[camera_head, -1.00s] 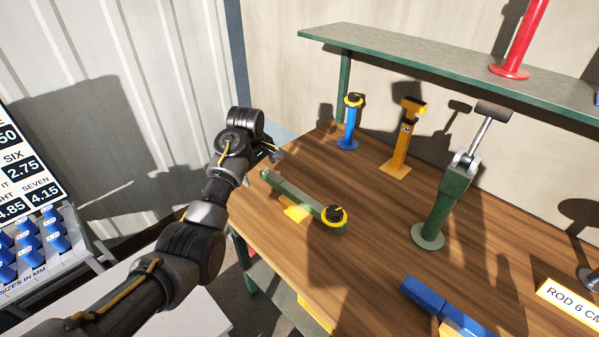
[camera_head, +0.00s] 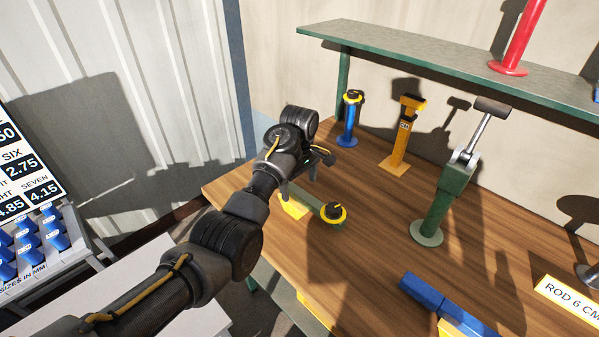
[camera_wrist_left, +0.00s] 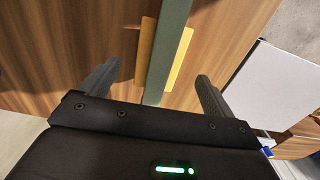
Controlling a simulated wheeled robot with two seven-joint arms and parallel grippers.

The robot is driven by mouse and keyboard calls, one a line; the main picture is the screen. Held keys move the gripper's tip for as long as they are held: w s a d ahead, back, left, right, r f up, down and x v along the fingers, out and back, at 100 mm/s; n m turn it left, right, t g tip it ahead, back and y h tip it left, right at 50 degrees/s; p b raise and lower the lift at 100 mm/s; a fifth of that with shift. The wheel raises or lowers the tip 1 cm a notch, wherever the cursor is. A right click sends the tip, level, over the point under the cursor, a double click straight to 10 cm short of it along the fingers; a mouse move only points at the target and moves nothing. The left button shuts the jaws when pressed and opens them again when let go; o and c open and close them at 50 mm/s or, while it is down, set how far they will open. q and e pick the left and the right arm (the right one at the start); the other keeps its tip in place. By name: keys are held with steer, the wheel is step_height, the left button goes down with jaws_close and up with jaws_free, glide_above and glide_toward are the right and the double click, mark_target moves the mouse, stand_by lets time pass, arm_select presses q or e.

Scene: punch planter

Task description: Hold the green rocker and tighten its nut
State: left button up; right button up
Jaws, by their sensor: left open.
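The green rocker (camera_head: 318,209) is a long bar on a yellow support (camera_head: 293,208) on the wooden bench. Its nut (camera_head: 333,212), black with a yellow ring, sits at its near right end. My left gripper (camera_head: 302,176) is open over the rocker and hides its far part in the head view. In the left wrist view the green bar (camera_wrist_left: 168,45) runs between the open fingers of the gripper (camera_wrist_left: 158,70), touching neither, with the yellow support (camera_wrist_left: 181,60) below it. My right gripper is not in view.
A blue post (camera_head: 349,127), a yellow post (camera_head: 400,145) and a green post with a lever (camera_head: 434,212) stand behind and to the right. A blue bar (camera_head: 440,302) lies at the front right. A green shelf (camera_head: 420,58) overhangs the back.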

mark_target(299, 200)
arm_select(q)
step_height(299, 200, down, 7)
steer(key=shift+f, duration=0.1)
stand_by(0.4)
steer(key=c, duration=1.7)
steer(key=shift+c, duration=0.2)
steer(key=o, duration=1.1)
steer(key=c, duration=0.7)
